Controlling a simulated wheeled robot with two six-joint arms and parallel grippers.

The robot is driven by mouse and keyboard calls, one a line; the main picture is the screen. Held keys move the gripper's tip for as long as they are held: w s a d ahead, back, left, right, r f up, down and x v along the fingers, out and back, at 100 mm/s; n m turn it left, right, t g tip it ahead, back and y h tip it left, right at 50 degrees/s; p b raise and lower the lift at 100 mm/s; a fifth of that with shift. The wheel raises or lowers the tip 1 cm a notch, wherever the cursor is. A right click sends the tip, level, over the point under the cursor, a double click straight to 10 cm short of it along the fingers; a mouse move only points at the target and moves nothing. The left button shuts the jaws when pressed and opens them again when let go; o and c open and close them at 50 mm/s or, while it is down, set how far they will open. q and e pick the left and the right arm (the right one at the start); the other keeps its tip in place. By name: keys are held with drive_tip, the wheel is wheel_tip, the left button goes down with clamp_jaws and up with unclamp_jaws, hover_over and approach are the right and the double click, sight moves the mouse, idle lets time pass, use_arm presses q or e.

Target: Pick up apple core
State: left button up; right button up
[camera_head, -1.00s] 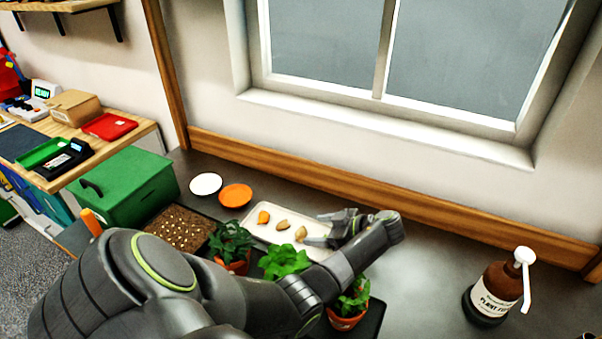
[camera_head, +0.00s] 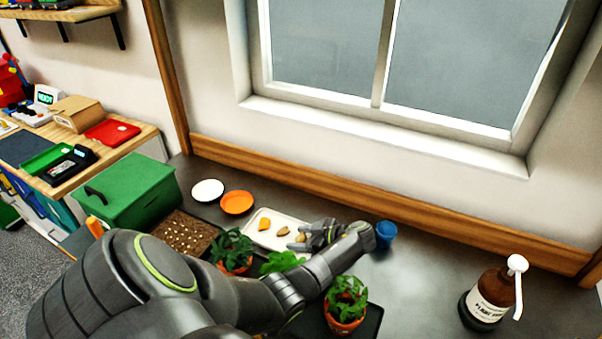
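A pale tray (camera_head: 262,240) on the dark counter holds three small scraps in a row. They are an orange piece (camera_head: 264,224), a tan-brown piece (camera_head: 283,231) and a tan piece (camera_head: 300,237) at the right end. The scraps are too small to tell for certain which is the apple core. My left gripper (camera_head: 304,238) reaches in low over the tray's right end. Its fingers look apart, with the right-end piece at or between their tips; contact cannot be made out. My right gripper is not in view.
Potted plants (camera_head: 346,299) stand in front of the tray, close under my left arm. A blue cup (camera_head: 385,234) stands just right of my wrist. White (camera_head: 207,189) and orange (camera_head: 237,202) dishes lie left. A pump bottle (camera_head: 494,294) stands far right, with clear counter between.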

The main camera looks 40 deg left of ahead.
use_arm(q)
drive_tip(key=c, duration=0.6)
